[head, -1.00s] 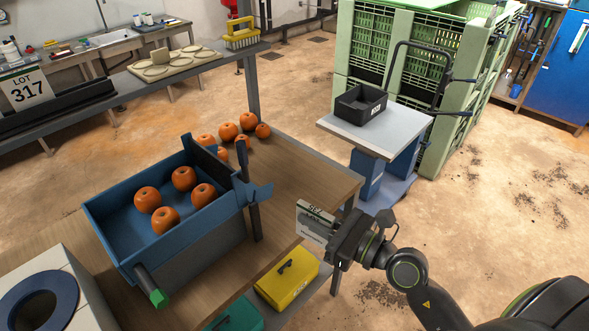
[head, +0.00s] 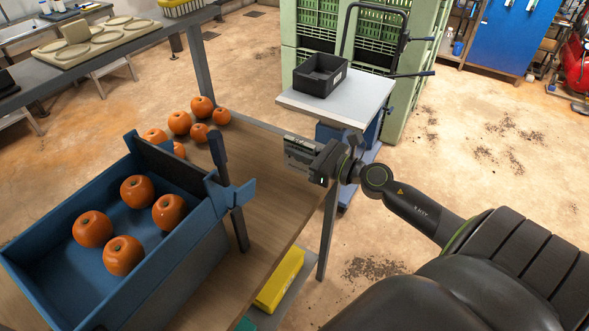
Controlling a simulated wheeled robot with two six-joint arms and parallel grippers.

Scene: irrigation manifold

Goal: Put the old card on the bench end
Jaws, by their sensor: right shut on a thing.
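My right gripper (head: 318,163) is shut on a small card (head: 299,153), which sticks out to the left of the jaws. The card looks grey and is seen at a slant, so I cannot read its print. The gripper holds it at the right edge of the wooden bench (head: 262,217), near the far right corner. I cannot tell whether the card touches the wood. The bench top beside it is bare. My left gripper is not in view.
A blue tray (head: 62,225) with several orange fruits stands on the bench, with a dark upright lever (head: 219,158) at its end. More fruits (head: 180,122) lie at the far bench corner. A black bin (head: 320,74) sits on a grey-topped cart (head: 363,100) behind. A yellow box (head: 280,280) is below.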

